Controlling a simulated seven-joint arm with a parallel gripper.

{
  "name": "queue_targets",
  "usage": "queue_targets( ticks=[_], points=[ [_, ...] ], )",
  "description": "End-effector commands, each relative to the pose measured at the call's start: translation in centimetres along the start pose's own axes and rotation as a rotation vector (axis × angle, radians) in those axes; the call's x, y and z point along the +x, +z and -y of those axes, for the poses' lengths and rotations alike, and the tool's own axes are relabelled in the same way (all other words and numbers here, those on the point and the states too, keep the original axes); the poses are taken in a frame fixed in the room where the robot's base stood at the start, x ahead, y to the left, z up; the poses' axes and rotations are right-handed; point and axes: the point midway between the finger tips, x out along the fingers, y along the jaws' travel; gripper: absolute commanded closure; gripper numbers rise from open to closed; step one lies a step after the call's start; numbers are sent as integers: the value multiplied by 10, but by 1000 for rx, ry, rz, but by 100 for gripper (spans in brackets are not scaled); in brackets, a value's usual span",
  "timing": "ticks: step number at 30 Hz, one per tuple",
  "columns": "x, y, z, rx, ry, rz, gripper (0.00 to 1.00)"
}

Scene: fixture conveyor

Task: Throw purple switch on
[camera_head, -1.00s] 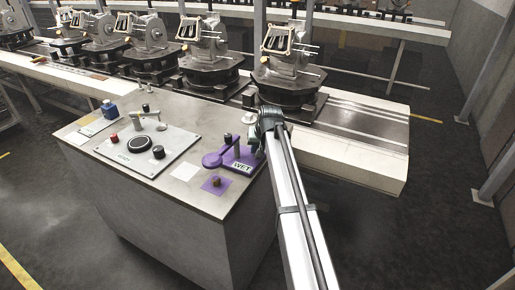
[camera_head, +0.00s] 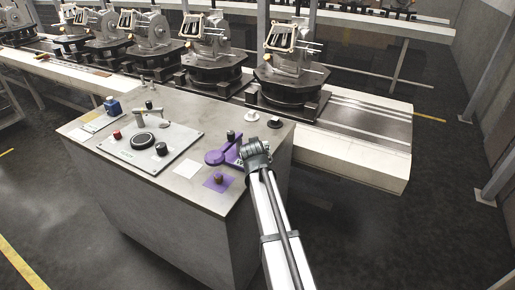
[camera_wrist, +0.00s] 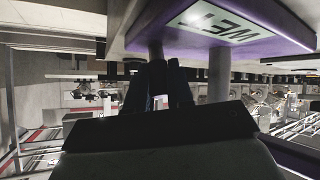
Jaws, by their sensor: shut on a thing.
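The purple switch (camera_head: 215,157) stands at the right end of the grey console top, with a rounded purple end and a dark upright knob (camera_head: 230,135). My gripper is at its right side, and my wrist covers most of its labelled part in the head view. In the wrist view, my gripper's dark fingers (camera_wrist: 167,72) are close together, shut on a grey post (camera_wrist: 155,50) of the switch. A second grey post (camera_wrist: 219,75) stands apart, right of the fingers. The exact contact is partly hidden.
The console (camera_head: 180,210) also carries a control panel (camera_head: 150,148) with a black dial, a red button and a lever. A blue switch (camera_head: 113,106) stands at its left. A purple square with a brown knob (camera_head: 218,180) lies nearby. Fixtures on the conveyor (camera_head: 290,75) stand behind.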

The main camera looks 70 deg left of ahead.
Motion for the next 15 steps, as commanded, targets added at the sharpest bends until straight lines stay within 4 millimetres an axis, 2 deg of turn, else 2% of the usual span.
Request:
queue_targets(
  ticks=[1,15],
  points=[
    [-1,4,0,-4,7,-6,100],
    [-1,6,0,-19,28,-40,100]
  ],
)
